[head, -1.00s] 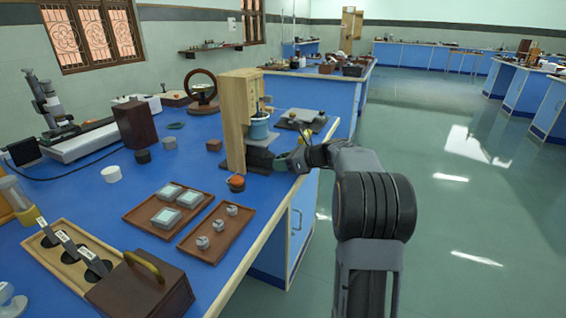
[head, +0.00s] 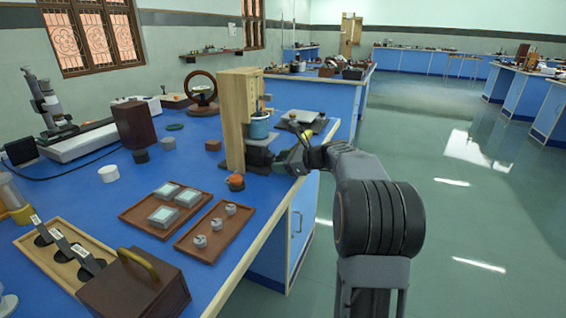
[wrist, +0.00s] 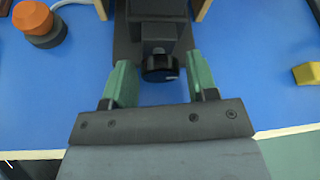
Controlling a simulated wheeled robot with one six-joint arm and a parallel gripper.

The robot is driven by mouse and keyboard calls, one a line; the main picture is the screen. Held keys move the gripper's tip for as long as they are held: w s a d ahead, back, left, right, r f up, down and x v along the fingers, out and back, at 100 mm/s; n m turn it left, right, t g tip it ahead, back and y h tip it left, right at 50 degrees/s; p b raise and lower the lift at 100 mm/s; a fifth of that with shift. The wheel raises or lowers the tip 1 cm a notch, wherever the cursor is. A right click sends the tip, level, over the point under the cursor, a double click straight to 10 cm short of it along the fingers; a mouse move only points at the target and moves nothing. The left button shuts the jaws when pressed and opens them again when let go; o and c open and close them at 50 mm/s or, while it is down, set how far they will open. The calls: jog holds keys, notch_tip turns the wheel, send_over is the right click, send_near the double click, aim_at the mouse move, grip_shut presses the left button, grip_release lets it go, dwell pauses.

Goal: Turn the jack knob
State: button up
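The jack knob (wrist: 159,67) is a black round knob with a pale mark, on the near side of the dark jack (wrist: 158,30) in the wrist view. My gripper (wrist: 158,72) is open, its two green fingers apart on either side of the knob, with visible gaps and no clear contact. In the head view the jack (head: 258,158) stands under the blue-grey vessel (head: 259,127) at the foot of a wooden stand (head: 234,115). My gripper (head: 290,162) is beside the jack there, and the knob is hidden or too small to make out.
An orange-topped dark object (wrist: 39,20) sits left of the jack. A yellow block (wrist: 307,73) lies to the right. Wooden trays (head: 215,232) with small weights and glass-topped boxes stand nearer on the blue bench. The bench edge is close below my gripper.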

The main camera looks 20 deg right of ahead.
jog(key=shift+o, duration=0.7)
jog(key=shift+s+d+r, duration=0.15)
jog(key=shift+s+d, duration=0.05)
jog(key=p+v, duration=0.3)
jog(key=v, duration=1)
jog(key=shift+s, duration=0.15)
